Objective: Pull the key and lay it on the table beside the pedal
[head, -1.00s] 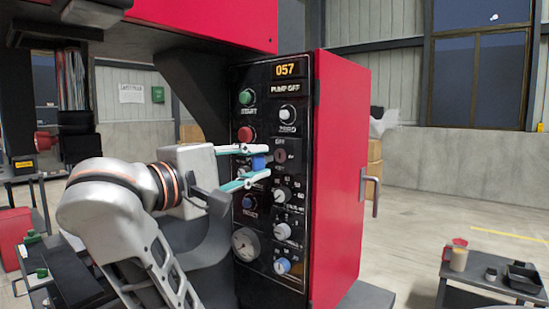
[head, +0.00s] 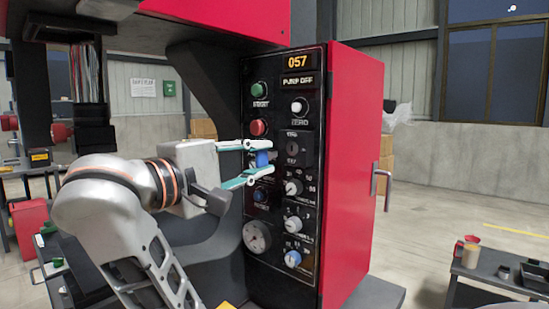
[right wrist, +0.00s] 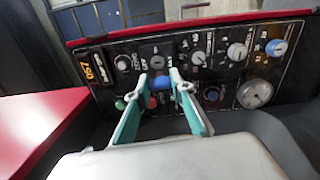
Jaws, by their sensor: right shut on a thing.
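My right gripper (head: 260,158) is in front of the black control panel in the head view. It is shut on the blue key (head: 263,158), whose blue part shows between the fingertips. The key also shows in the right wrist view (right wrist: 160,83). The round key switch (head: 293,148) on the panel has its face in view, right of the key, and the key appears clear of it. The key's shaft is too small to make out. No pedal can be made out, and my left gripper is not in view.
The control panel (head: 281,210) carries several knobs, buttons and a gauge (head: 257,237). The red cabinet side (head: 350,180) has a handle (head: 382,184). A dark cart (head: 490,286) with mugs (head: 467,252) stands at right. Open floor lies between.

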